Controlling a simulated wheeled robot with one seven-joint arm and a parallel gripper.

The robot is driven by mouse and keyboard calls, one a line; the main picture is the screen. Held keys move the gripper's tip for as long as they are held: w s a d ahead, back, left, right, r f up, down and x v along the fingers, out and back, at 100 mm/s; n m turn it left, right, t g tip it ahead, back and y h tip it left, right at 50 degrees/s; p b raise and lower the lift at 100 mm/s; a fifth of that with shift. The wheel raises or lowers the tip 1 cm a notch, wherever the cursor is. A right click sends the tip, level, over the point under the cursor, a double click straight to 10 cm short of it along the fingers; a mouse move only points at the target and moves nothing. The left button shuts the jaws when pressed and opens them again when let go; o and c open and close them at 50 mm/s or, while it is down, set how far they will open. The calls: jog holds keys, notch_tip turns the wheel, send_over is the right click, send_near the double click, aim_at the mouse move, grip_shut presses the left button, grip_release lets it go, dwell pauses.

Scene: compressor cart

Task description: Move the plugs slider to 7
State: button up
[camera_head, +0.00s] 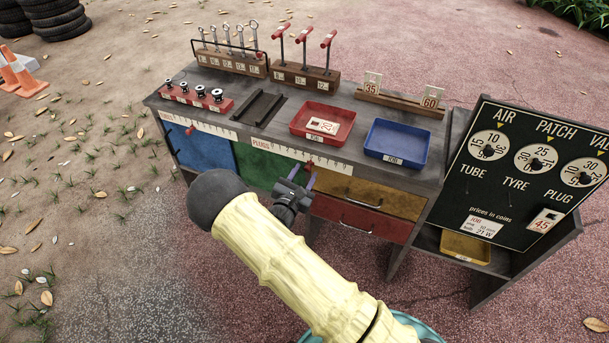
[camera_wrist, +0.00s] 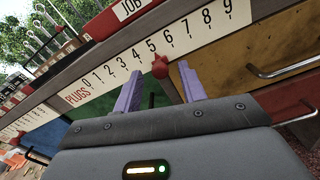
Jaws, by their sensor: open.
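The plugs scale (camera_wrist: 150,50) is a white strip numbered 0 to 9 along the bench front; it also shows in the head view (camera_head: 290,154). Its red slider (camera_wrist: 160,67) has its pointed part just below the 5. My gripper (camera_wrist: 158,90) is open, with purple fingers pointing at the bench front below the scale. The pointed part shows between the fingers. In the head view my gripper (camera_head: 302,176) stands in front of the scale, and the slider (camera_head: 309,165) is small.
A second scale with a red slider (camera_head: 189,130) lies to the left. Drawers with metal handles (camera_head: 361,202) are below and right of my gripper. Red (camera_head: 341,137) and blue (camera_head: 423,148) trays stand on the bench top. A black price board (camera_head: 478,207) leans at the right.

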jog(key=shift+w+d, duration=0.1)
jog(key=shift+w, duration=0.25)
grip_shut()
